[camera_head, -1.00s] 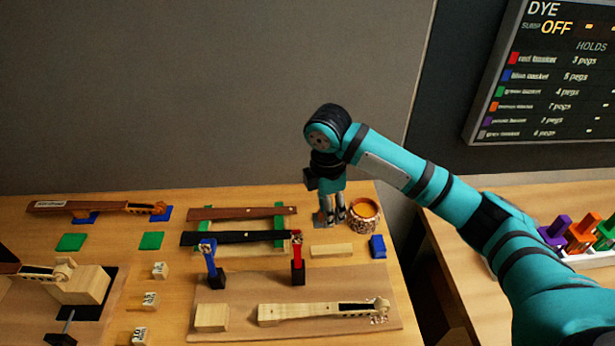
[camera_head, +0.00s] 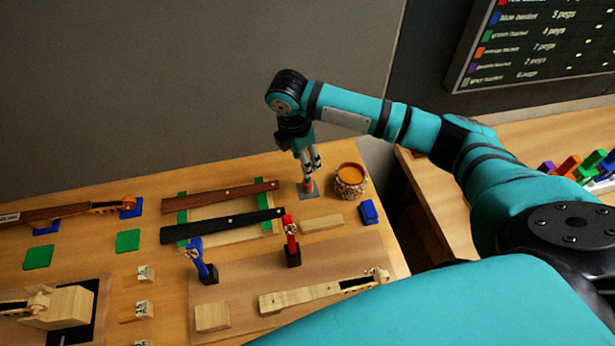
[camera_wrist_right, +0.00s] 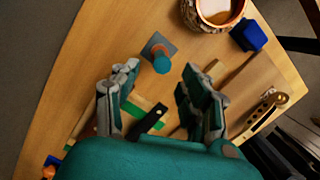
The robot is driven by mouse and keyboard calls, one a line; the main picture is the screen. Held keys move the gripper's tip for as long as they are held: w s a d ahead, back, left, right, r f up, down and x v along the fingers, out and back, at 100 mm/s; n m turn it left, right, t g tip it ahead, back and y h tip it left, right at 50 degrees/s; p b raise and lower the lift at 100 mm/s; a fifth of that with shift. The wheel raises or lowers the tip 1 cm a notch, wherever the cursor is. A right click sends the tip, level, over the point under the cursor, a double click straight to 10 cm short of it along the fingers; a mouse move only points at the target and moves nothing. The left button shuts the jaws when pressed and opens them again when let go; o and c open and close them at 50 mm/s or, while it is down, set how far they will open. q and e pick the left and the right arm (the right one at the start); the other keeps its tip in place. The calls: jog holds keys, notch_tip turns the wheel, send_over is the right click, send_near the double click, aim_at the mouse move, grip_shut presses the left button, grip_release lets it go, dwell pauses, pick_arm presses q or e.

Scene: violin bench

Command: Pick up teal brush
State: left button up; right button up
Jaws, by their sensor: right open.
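The teal brush (camera_wrist_right: 161,63) stands upright on a small grey square pad (camera_wrist_right: 158,47). In the wrist view its round teal end faces the camera, ahead of and between my two fingers. In the head view the brush's copper-coloured lower part (camera_head: 308,186) shows on the pad, and its top is hidden behind the fingers. My right gripper (camera_head: 309,165) points down at the brush from just above. In the wrist view the right gripper (camera_wrist_right: 160,72) has its fingers wide apart with nothing between their pads. My left gripper is out of view.
A patterned pot of orange liquid (camera_head: 349,181) stands close right of the brush. A blue block (camera_head: 369,212) and a pale wood block (camera_head: 321,222) lie nearer. Violin necks (camera_head: 222,226) on a rack lie to the left. Red (camera_head: 291,240) and blue (camera_head: 200,260) clamps stand in front.

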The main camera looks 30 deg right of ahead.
aim_at(308, 181)
notch_tip(308, 181, down, 2)
jog(key=shift+w+d+f, duration=0.1)
jog(key=shift+d+f, duration=0.05)
jog(key=shift+f, duration=0.1)
jog(key=shift+f+p, duration=0.25)
jog(key=shift+p, duration=0.25)
jog(key=f, duration=0.1)
jog(key=f+p, duration=0.1)
jog(key=f, duration=0.1)
jog(key=shift+d+f, duration=0.3)
jog(key=shift+d, duration=0.1)
jog(key=shift+f, duration=0.45)
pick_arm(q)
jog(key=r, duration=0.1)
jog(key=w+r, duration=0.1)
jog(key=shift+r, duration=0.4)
pick_arm(e)
grip_shut()
